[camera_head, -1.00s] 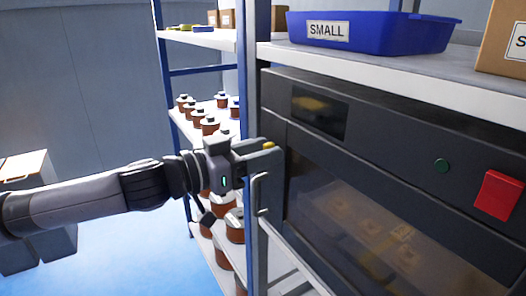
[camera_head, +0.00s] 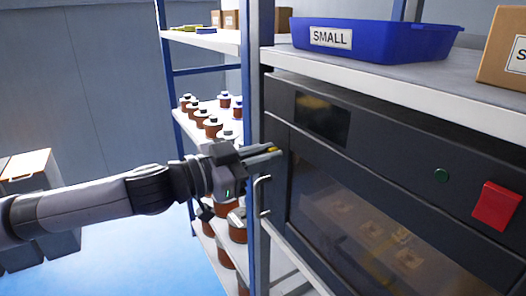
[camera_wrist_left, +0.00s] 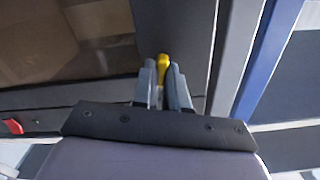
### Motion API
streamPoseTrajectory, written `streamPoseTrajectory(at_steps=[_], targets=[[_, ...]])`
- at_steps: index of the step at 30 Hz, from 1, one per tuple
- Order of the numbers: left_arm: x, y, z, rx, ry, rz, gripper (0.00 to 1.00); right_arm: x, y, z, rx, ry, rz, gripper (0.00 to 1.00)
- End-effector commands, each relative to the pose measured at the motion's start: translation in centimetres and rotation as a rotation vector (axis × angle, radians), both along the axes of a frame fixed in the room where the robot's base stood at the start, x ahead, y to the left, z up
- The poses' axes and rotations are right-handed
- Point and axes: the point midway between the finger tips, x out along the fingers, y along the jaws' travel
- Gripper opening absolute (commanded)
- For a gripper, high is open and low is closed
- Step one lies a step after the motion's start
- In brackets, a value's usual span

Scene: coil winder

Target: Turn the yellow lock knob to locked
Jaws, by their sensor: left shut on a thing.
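The yellow lock knob (camera_wrist_left: 163,62) shows in the left wrist view between the two fingertips of my left gripper (camera_wrist_left: 161,76). The fingers are shut on it. In the head view my left gripper (camera_head: 266,154) reaches in from the left to the left edge of the dark machine front (camera_head: 380,143). Only a small bit of the yellow knob (camera_head: 273,150) shows there; the fingers hide the rest. I cannot read the knob's lock position. My right gripper is in neither view.
A door handle (camera_head: 263,197) is just below my left gripper. A green button (camera_head: 441,175) and a red switch (camera_head: 495,205) are at the machine's right. A blue SMALL bin (camera_head: 375,42) stands on the shelf above. Shelves of copper coils (camera_head: 212,126) stand behind my wrist.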

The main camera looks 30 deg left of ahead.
Motion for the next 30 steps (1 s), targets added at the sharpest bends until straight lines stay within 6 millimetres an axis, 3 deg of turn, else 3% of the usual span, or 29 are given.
streamPoseTrajectory(at_steps=[30], targets=[[-0.1,-0.2,-0.1,0.827,-0.484,0.001,0.0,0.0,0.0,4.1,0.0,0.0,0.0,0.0]])
